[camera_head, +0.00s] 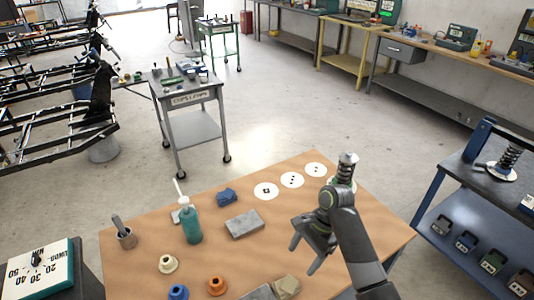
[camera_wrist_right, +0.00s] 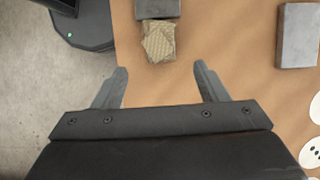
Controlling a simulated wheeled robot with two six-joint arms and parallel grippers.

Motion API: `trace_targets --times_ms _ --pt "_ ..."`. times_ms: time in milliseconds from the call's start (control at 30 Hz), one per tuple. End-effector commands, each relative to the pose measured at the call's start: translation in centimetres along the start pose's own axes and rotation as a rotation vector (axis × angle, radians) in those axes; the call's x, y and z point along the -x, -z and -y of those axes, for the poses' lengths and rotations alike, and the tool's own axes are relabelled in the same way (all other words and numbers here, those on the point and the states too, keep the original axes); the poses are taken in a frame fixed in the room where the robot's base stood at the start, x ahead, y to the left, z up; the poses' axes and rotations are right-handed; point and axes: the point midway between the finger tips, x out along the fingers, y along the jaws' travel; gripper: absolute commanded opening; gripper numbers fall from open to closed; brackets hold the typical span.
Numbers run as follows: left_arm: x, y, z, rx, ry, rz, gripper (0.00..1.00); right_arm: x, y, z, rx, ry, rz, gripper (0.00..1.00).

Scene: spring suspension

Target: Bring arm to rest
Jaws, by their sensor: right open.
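My right gripper (camera_head: 306,256) is open and empty above the right part of the brown table (camera_head: 330,165). Its two fingers also show apart in the right wrist view (camera_wrist_right: 161,70), with bare tabletop and the table's edge below them. The right arm comes in from the bottom right of the head view. A dark coil spring unit (camera_head: 347,167) stands upright just behind the arm's wrist; its lower part is hidden by the arm. My left gripper is not in view.
White discs (camera_head: 266,191) lie along the far edge. A blue cart (camera_head: 455,235) stands right.

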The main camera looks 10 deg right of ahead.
Motion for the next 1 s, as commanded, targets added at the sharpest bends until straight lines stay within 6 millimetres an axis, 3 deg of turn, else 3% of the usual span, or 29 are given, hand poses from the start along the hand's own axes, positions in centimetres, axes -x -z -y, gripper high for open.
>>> trace_targets --times_ms 133,233,500,700,1000 --pt "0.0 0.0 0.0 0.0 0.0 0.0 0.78 -0.6 0.3 -0.9 0.028 0.007 -0.013 0.67" --pt "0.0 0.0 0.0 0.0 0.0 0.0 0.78 -1.7 1.0 -2.9 0.108 0.031 -0.051 0.67" --pt "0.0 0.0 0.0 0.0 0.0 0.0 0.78 -4.0 3.0 -12.1 0.495 0.081 -0.277 0.67" --pt "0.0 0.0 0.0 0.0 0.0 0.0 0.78 -3.0 3.3 -18.9 0.781 0.035 -0.467 0.67" --pt "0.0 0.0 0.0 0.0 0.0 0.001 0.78 -0.4 2.8 -24.9 1.041 -0.079 -0.641 0.67"
